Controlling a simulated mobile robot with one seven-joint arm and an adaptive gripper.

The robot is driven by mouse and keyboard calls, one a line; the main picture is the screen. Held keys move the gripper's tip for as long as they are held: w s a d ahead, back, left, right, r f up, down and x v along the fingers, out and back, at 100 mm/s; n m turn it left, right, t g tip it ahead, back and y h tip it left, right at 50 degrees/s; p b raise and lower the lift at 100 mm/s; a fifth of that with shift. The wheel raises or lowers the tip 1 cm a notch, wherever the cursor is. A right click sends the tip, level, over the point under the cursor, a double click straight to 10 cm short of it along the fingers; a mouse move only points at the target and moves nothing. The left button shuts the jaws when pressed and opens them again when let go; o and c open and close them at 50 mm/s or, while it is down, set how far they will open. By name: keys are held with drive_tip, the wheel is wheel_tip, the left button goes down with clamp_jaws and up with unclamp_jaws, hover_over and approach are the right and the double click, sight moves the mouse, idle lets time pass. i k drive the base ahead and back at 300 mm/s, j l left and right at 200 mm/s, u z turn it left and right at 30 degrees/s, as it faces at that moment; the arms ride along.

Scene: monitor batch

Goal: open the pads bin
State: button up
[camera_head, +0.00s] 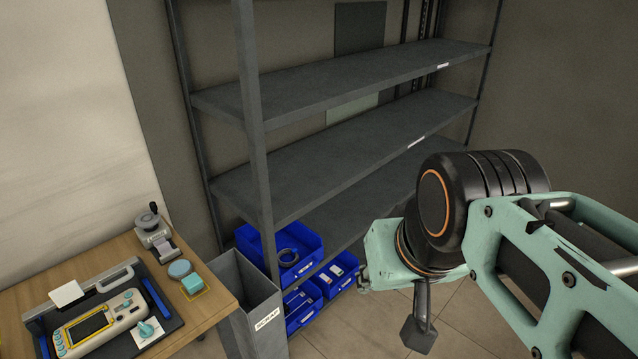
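Several blue bins stand low in the shelf unit: a larger one (283,252) holding dark coiled rings, one at its lower right (336,274) with pale items inside, and one at the front (302,304), partly hidden by a grey bin. I cannot read any label as pads. My arm reaches in from the right. A dark grey piece below its black joint seems to be part of my gripper (419,332); both fingers cannot be made out, nor anything held. In the picture it is to the right of the blue bins and apart from them.
A tall grey open bin (240,283) with a white label stands beside the wooden table (112,258). The table bears a handheld device (101,322) on a dark tray and a small label machine (151,232). The upper shelves (345,155) are empty; tiled floor shows at bottom.

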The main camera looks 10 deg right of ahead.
sight(347, 262)
drive_tip(key=i+l, duration=0.25)
drive_tip(key=i, duration=0.25)
drive_tip(key=i+l, duration=0.25)
drive_tip(key=i, duration=0.2)
